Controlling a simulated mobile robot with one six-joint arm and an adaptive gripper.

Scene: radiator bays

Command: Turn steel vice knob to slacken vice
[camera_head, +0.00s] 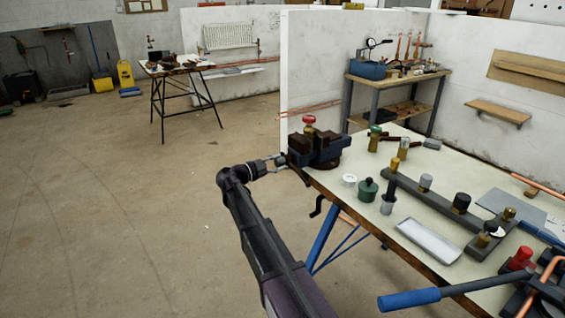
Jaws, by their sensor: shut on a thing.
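My gripper (283,160) reaches in from the left at the vice's left end and is shut on the steel vice knob there. The knob itself is small and mostly hidden by the fingers, so its turn cannot be told. My dark arm comes up from the bottom of the view to the gripper.
On the bench stand a green pot (368,190), a white ring (348,180), a dark rail (430,210) with several knobs, and a pale tray (428,240). A blue-handled lever (410,299) juts out at the front.

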